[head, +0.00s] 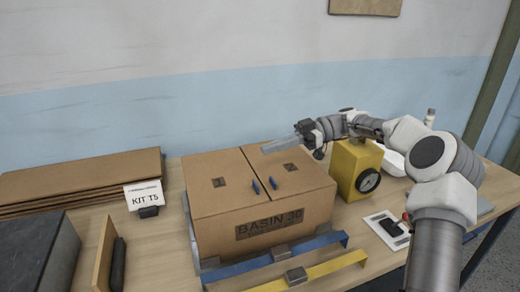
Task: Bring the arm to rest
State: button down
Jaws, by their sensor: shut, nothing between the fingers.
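My arm reaches in from the lower right of the head view and bends left over the bench. My gripper (268,148) points left, just above the back right part of a closed cardboard box (215,222) marked "BASIN 30". Its fingers look shut with nothing seen between them. I cannot tell whether the fingertips touch the box top or hang clear of it.
A yellow device with a dial (346,166) stands right of the box, close under my arm. Blue (320,242) and yellow (322,271) bars lie in front. Flat cardboard sheets (80,178), a "KIT T5" sign (143,194) and a dark block (35,255) are left.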

jog(key=w+d+f, duration=0.1)
jog(key=d+f, duration=0.1)
jog(key=d, duration=0.2)
jog(key=s+a+r+m+t+h, duration=0.2)
jog(key=s+a+r+m+h, duration=0.1)
jog(key=s+a+m+h, duration=0.65)
jog(key=s+d+m+t+h, duration=0.3)
jog(key=s+d+m+t, duration=0.1)
jog(key=s, duration=0.7)
jog(key=s+d+m+t+h+p, duration=0.1)
jog(key=s+d+m+t+h, duration=0.2)
jog(key=s, duration=0.9)
jog(key=shift+d+f+m+t, duration=0.2)
jog(key=shift+d+m+t, duration=0.2)
jog(key=shift+d+m, duration=1.7)
jog(key=shift+a, duration=0.2)
